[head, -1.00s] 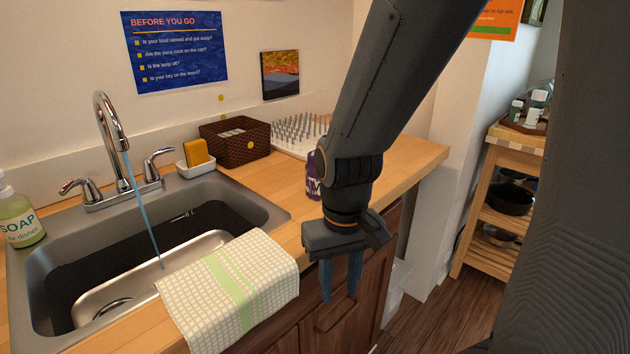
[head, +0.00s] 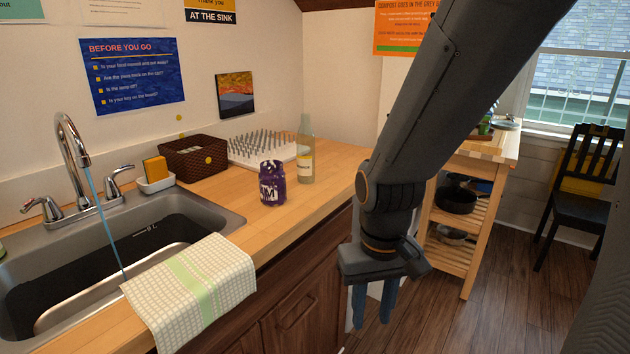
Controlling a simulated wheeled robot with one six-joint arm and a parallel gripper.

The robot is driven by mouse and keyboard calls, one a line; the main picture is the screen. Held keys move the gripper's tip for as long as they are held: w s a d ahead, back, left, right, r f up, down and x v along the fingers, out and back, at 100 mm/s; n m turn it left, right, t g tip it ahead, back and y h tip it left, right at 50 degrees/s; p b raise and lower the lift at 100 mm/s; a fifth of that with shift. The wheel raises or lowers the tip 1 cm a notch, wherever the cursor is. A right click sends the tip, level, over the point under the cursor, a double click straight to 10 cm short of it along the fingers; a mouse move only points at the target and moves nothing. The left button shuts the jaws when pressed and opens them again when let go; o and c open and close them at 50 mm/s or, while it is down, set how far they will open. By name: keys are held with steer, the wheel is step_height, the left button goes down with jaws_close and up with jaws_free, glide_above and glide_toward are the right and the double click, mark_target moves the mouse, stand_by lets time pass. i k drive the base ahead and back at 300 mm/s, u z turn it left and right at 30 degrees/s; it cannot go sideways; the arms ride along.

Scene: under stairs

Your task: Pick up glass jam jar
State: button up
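The glass jam jar (head: 272,184) is a small dark purple jar with a pale label bearing a letter. It stands upright on the wooden counter, right of the sink and in front of the white peg rack. My gripper (head: 373,306) hangs to the right of the jar, in front of the counter's edge and lower in the picture, with its blue fingers pointing down. The fingers show a gap between them and nothing in it. The gripper is apart from the jar.
A glass bottle (head: 305,152) stands just behind and right of the jar. A wicker basket (head: 194,158), a peg rack (head: 240,154) and a sponge dish (head: 155,183) line the wall. A towel (head: 190,293) drapes over the sink's (head: 225,220) front edge. A wooden cart (head: 467,243) stands right.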

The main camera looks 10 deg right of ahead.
mark_target(272, 177)
steer(key=z, duration=1.45)
steer(key=i, duration=1.25)
steer(key=u, duration=2.45)
